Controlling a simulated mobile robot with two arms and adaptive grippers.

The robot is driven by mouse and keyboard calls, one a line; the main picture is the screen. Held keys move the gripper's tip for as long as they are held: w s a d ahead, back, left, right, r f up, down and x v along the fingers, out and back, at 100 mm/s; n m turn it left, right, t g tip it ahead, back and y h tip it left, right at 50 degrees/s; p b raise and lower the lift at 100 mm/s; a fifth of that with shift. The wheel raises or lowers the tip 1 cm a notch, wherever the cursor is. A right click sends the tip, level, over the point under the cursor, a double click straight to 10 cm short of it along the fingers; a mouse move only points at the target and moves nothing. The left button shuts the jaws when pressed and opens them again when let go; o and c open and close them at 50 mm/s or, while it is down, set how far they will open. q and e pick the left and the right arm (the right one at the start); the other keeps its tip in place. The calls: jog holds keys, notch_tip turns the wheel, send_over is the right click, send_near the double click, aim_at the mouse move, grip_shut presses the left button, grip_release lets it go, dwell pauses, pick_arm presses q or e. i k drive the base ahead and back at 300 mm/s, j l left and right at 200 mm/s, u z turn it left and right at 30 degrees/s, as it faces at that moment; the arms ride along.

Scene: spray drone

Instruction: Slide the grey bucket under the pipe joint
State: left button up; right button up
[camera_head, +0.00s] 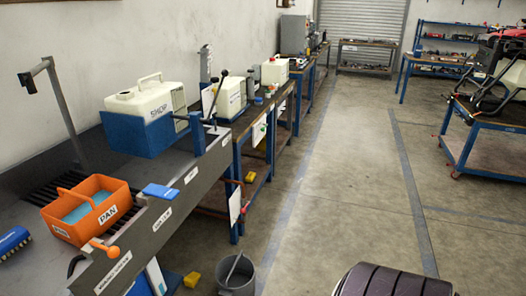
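The grey bucket (236,274) stands on the concrete floor at the bottom centre, just right of the near bench's front side. It looks upright, with its handle raised, and its lower edge is cut off by the picture. I cannot make out a pipe joint for certain. A white and blue part (155,277) shows below the bench front, left of the bucket, and is partly hidden. Neither of my grippers is in view.
The near grey bench (150,215) carries an orange PAN tray (92,210) and a white and blue box (145,115). A yellow block (192,279) lies left of the bucket. Open floor (340,190) stretches right to a blue-framed cart (480,150).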

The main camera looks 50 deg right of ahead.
aim_at(235, 275)
jog(key=z, duration=1.45)
